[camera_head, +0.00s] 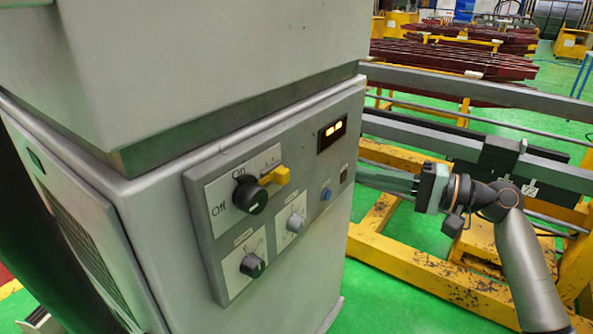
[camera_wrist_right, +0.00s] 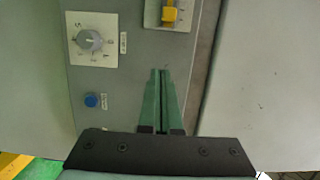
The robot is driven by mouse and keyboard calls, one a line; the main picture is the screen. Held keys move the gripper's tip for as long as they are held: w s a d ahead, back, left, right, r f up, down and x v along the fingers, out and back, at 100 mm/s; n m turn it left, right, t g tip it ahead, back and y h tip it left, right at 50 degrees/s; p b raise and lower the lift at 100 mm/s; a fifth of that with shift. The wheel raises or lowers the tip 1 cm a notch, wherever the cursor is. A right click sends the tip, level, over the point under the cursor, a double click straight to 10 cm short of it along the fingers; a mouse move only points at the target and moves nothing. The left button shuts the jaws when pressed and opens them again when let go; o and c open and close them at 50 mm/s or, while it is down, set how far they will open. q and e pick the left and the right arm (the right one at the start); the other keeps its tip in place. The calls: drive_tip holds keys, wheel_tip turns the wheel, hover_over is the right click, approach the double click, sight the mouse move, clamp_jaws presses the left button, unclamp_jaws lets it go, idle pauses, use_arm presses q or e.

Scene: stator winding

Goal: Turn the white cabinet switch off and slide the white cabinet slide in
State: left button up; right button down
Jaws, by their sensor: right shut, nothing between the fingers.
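The white cabinet (camera_head: 120,230) fills the left and middle of the head view. Part of the yellow handle (camera_wrist_right: 170,15) shows at the top of the right wrist view. I cannot tell which part is the slide. My right gripper (camera_head: 361,175) is at the panel's right edge, apart from the switch. Its green fingers (camera_wrist_right: 164,72) are shut and empty in the wrist view. My left gripper is out of view.
Two smaller knobs, a blue button (camera_head: 326,194) and a lit display (camera_head: 332,134) share the panel. Behind my right arm stand yellow frames (camera_head: 430,275) and grey rails (camera_head: 470,90). Green floor (camera_head: 385,305) shows at the cabinet's right.

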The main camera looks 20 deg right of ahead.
sight(276, 178)
drive_tip(key=shift+s+r, duration=0.1)
drive_tip(key=shift+r, duration=0.35)
drive_tip(key=p+x, duration=0.1)
drive_tip(key=x, duration=0.4)
drive_tip(key=p+x, duration=0.1)
drive_tip(key=x, duration=0.4)
drive_tip(key=shift+s+r+p, duration=0.1)
drive_tip(key=shift+r+p, duration=0.15)
drive_tip(key=shift+p, duration=0.1)
drive_tip(key=s+a, duration=0.1)
drive_tip(key=s+a+p, duration=0.1)
drive_tip(key=a, duration=0.1)
drive_tip(key=shift+s+a+f, duration=0.15)
drive_tip(key=shift+s+f, duration=0.05)
drive_tip(key=shift+a, duration=0.1)
